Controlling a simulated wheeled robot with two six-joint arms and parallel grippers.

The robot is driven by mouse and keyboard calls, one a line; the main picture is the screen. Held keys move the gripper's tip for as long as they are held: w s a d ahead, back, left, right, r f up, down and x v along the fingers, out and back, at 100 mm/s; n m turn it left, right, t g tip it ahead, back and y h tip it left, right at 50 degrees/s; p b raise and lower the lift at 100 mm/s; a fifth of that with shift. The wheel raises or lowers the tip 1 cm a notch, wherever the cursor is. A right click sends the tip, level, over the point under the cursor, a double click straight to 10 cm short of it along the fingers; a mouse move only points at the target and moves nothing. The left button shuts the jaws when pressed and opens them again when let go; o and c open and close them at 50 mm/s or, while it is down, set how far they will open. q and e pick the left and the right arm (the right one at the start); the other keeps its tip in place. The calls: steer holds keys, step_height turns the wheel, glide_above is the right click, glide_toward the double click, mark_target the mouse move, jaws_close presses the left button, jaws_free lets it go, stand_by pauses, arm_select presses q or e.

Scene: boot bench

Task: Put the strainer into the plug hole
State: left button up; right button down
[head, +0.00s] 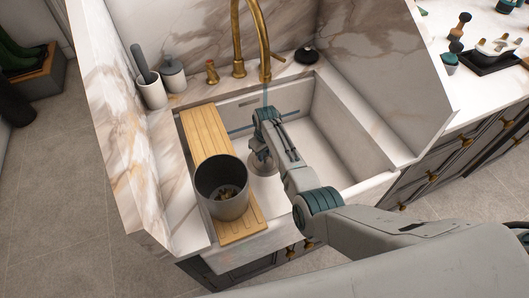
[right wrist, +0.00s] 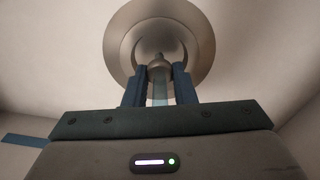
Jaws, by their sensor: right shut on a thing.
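The strainer (right wrist: 160,62) is a round grey metal piece with a central knob. In the right wrist view, my right gripper (right wrist: 159,88) is shut on that knob, a blue finger on each side. A wide metal ring (right wrist: 203,42) surrounds the strainer in that view; I cannot tell whether it is the strainer's own rim or the plug hole's. In the head view, my right gripper (head: 261,148) reaches down into the white sink (head: 318,158), with round metal (head: 263,165) beneath it. The plug hole is not clearly distinguishable. My left gripper is not in view.
A wooden board (head: 206,130) lies across the sink's left side, bearing a grey pot (head: 222,203) with small brown contents. A brass tap (head: 238,68) rises behind the sink. A utensil holder (head: 152,92) and lidded jar (head: 172,74) stand back left. The sink's right side is clear.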

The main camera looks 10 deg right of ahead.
mark_target(265, 154)
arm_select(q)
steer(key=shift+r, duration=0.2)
arm_select(e)
steer(key=shift+f, duration=0.1)
stand_by(0.4)
steer(key=c, duration=0.6)
jaws_free()
steer(key=shift+c, duration=0.2)
steer(key=shift+p, duration=0.3)
step_height(265, 154, up, 3)
steer(key=p, duration=0.3)
steer(key=shift+r, duration=0.2)
steer(key=r+p, duration=0.2)
steer(key=shift+p, duration=0.3)
arm_select(q)
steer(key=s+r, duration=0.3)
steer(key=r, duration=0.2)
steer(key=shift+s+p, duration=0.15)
steer(key=shift+p, duration=0.25)
arm_select(e)
steer(key=shift+r, duration=0.3)
